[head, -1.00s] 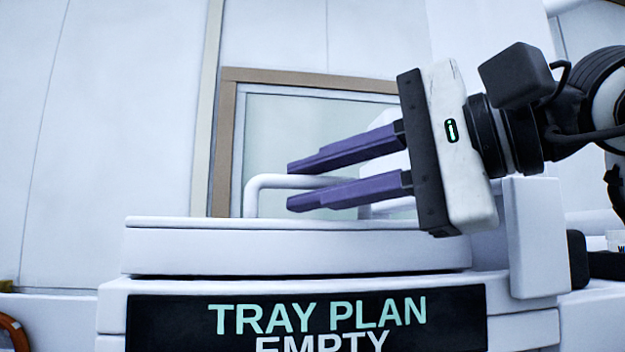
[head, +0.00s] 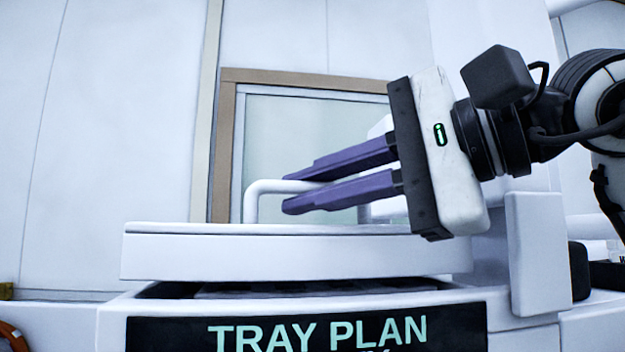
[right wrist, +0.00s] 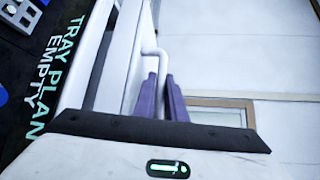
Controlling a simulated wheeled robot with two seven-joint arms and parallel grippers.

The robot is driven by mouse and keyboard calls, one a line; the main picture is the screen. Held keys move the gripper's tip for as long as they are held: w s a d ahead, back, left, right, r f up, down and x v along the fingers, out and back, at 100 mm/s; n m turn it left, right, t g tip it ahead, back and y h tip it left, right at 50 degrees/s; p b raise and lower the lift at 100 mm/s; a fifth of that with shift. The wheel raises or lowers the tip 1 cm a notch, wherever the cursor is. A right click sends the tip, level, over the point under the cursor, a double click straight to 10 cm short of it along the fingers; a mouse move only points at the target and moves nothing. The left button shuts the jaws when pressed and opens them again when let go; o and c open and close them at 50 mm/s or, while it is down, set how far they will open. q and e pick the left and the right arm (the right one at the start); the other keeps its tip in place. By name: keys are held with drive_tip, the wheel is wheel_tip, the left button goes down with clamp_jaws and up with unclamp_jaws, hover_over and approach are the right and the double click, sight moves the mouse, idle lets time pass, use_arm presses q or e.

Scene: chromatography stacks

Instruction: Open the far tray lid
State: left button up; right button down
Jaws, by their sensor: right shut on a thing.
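The white tray lid (head: 290,257) shows in the middle of the head view. It is raised at the front, with a dark gap between it and the tray body (head: 112,312) below. A white bar handle (head: 252,200) stands on top of the lid; it also shows in the right wrist view (right wrist: 148,53). My right gripper (head: 285,194) comes in from the right, its purple fingers shut on the handle. The fingers also show in the right wrist view (right wrist: 161,76). They hide part of the handle. My left gripper is not in view.
A dark sign reading "TRAY PLAN" (head: 300,335) is on the front of the tray body. A white upright block (head: 537,255) stands at the right of the lid. A brown-framed panel (head: 228,150) is behind. An orange curved thing (head: 12,335) lies at lower left.

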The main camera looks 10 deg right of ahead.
drive_tip(key=shift+m+g+h, duration=0.3)
drive_tip(key=shift+m+g, duration=0.3)
drive_tip(key=r+p, duration=0.2)
drive_tip(key=w+r+p, duration=0.1)
drive_tip(key=r+p, duration=0.1)
drive_tip(key=p, duration=0.1)
drive_tip(key=shift+w+r, duration=0.1)
drive_tip(key=shift+r, duration=0.05)
drive_tip(key=w+r+p, duration=0.4)
drive_tip(key=p, duration=0.2)
drive_tip(key=shift+w+r, duration=0.25)
drive_tip(key=shift+r, duration=0.1)
drive_tip(key=c, duration=2.1)
unclamp_jaws()
drive_tip(key=shift+s+d, duration=0.1)
drive_tip(key=b+v, duration=0.1)
drive_tip(key=v, duration=0.9)
drive_tip(key=shift+r, duration=0.15)
